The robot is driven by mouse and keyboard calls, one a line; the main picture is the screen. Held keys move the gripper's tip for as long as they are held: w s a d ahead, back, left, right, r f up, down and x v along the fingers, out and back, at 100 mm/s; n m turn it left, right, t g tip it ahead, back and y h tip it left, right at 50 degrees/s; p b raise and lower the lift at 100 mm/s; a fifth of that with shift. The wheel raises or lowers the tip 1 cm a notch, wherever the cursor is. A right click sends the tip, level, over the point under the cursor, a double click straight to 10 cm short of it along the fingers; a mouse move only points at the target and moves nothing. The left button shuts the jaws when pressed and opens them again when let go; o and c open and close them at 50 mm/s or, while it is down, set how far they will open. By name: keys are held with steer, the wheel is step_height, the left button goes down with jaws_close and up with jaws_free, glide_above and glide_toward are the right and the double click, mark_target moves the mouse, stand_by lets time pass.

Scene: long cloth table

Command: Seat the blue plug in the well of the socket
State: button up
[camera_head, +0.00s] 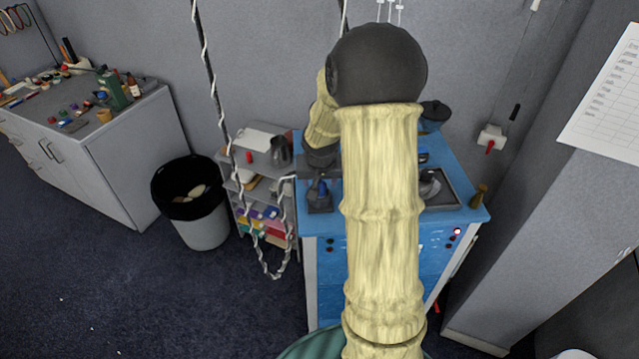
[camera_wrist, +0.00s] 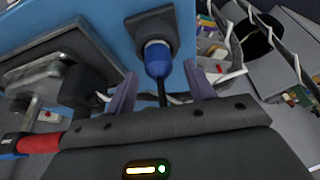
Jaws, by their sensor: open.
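The blue plug (camera_wrist: 157,62) shows in the wrist view, with a pale metal collar at its far end and a black cord trailing toward me. The collar meets a dark square block that looks like the socket (camera_wrist: 140,22); I cannot tell how deep it sits. In the head view a small blue plug (camera_head: 321,187) stands on a dark block (camera_head: 320,205) on the blue table. My gripper (camera_wrist: 160,72) is open, its two purplish fingers apart on either side of the plug with visible gaps. In the head view my arm hides part of the table.
A dark tray (camera_head: 440,190) lies on the right of the blue tabletop (camera_head: 468,212), with a dark pot (camera_head: 435,112) behind it. A shelf unit (camera_head: 262,205) and a waste bin (camera_head: 200,215) stand left of the table. Hanging cables (camera_head: 222,120) are nearby.

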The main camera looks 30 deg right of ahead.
steer(key=v, duration=0.9)
steer(key=shift+s+r, duration=0.15)
steer(key=shift+r, duration=0.1)
steer(key=shift+a, duration=0.1)
steer(key=s+a+f+n+y, duration=0.1)
steer(key=s+a+f+n, duration=0.1)
steer(key=s+a, duration=0.4)
steer(key=s+a+f+n+g, duration=0.1)
steer(key=s+a+f+n, duration=0.2)
steer(key=s+a, duration=0.4)
steer(key=shift+s+a+y, duration=0.2)
steer(key=shift+s+y, duration=0.2)
steer(key=shift+s, duration=0.45)
steer(key=shift+d, duration=0.1)
